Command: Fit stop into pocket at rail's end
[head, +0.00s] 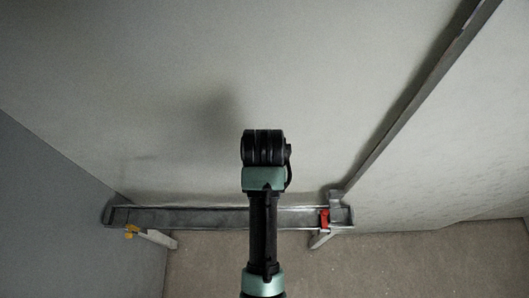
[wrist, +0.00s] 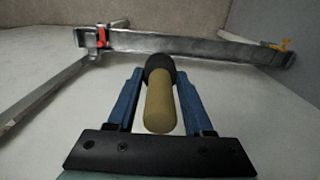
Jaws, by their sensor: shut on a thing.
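My gripper (wrist: 160,73) has two blue fingers shut on a tan cylinder with a dark rounded far end, which looks like the stop (wrist: 159,105). It points away from the wrist toward the rail side. A grey metal channel, which looks like the rail (wrist: 190,45), runs across beyond the fingertips, apart from the stop. In the head view the rail (head: 190,217) lies along the foot of the pale wall, partly hidden behind my arm. The gripper and stop are hidden there. I cannot make out the pocket for certain at either end.
A red clamp (head: 324,219) sits near the rail's right end and a yellow clamp (head: 131,231) near its left end. A long grey bar (head: 420,95) slants up from the right end. A grey panel (head: 70,205) closes the left side. The pale surface between is clear.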

